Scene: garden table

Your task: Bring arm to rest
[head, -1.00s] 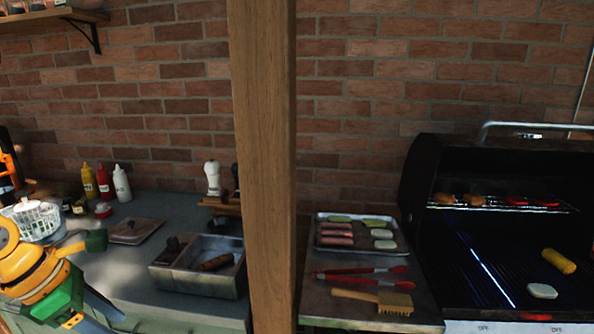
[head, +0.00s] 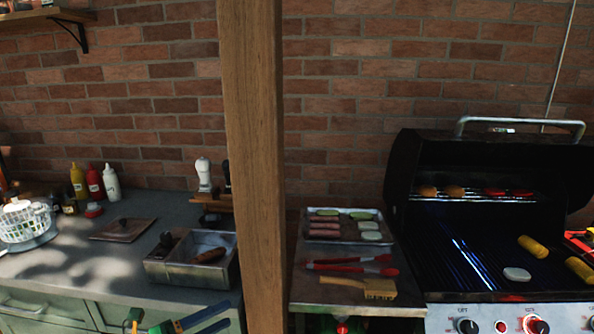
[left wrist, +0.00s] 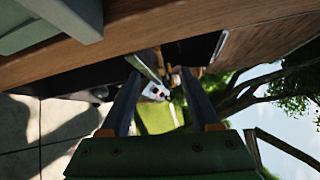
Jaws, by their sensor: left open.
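My left gripper (head: 205,318) is low at the bottom edge of the head view, in front of the grey counter (head: 100,270). Its blue-grey fingers stand apart, and most of the arm is cut off by the frame. In the left wrist view the gripper (left wrist: 160,75) is open with nothing between its fingers. My right gripper does not show for sure in either view.
A wooden post (head: 252,170) rises between the counter and the grill (head: 490,220). A metal box (head: 190,262) sits near the counter's edge. A food tray (head: 338,238) and red tongs (head: 352,261) lie beside the grill. A wooden edge (left wrist: 110,55) is close in the wrist view.

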